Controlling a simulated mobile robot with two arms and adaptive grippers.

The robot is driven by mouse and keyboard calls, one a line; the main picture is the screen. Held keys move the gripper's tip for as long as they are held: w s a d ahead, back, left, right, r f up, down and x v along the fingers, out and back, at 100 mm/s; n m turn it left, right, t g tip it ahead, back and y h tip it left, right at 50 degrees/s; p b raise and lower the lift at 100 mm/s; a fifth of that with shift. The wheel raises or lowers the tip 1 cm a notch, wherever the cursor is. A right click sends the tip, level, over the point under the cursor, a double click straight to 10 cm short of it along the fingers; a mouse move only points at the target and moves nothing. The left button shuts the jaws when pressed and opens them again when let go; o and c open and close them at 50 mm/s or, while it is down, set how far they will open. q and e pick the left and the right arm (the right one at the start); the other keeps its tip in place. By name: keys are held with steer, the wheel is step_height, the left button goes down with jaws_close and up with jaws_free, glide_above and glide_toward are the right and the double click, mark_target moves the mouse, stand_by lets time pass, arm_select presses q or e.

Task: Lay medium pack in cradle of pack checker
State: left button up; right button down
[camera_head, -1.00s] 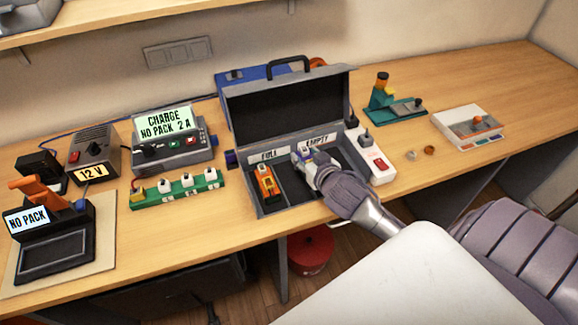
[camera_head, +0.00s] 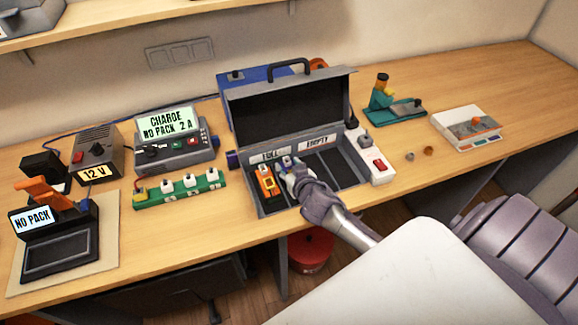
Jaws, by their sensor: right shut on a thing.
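The pack checker (camera_head: 85,217) stands at the far left, with an orange lever and a screen reading "NO PACK". Its black cradle (camera_head: 62,255) is empty. My right gripper (camera_head: 287,170) is inside the open grey case, shut on a pack (camera_head: 287,160); only its pale and bluish top end shows, so I cannot judge its size. An orange pack (camera_head: 266,184) lies just left of it in the compartment under the "FULL" label. The slots under "EMPTY" look empty. My left gripper is out of view.
The case (camera_head: 352,128) has its lid up behind the gripper. A charger (camera_head: 175,150), a green strip with white plugs (camera_head: 180,190) and a 12 V supply (camera_head: 95,150) stand between case and checker. A white power strip (camera_head: 380,170) is right of the case.

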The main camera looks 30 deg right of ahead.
steer(key=shift+f, duration=0.15)
steer(key=c, duration=0.5)
jaws_free()
steer(key=shift+c, duration=0.2)
